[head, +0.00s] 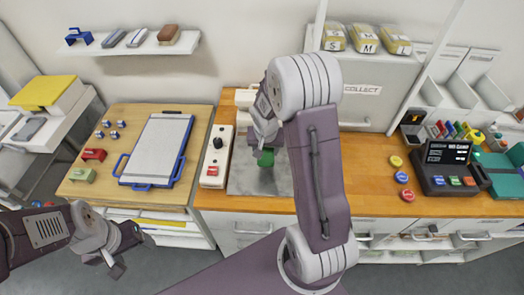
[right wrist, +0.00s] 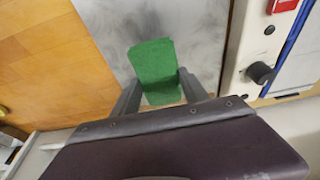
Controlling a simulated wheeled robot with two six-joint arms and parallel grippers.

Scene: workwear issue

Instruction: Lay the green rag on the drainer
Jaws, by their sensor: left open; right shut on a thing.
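The green rag (head: 266,158) hangs in my right gripper (head: 262,150), over the grey metal plate (head: 245,183) on the wooden counter. In the right wrist view the green rag (right wrist: 153,65) shows between the two fingers of the right gripper (right wrist: 158,78), which is shut on it. Whether the rag touches the plate is hard to tell. A blue-framed pale board (head: 158,148) lies on the left table. No frame makes clear which of these two is the drainer. My left gripper (head: 122,252) is open and empty, low in front of the left table.
A white panel with a black knob and red button (head: 216,158) stands left of the plate. Small red and green blocks (head: 92,155) sit left of the board. Coloured discs (head: 401,177) and a dark terminal (head: 448,165) are on the right. The counter between plate and discs looks partly clear.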

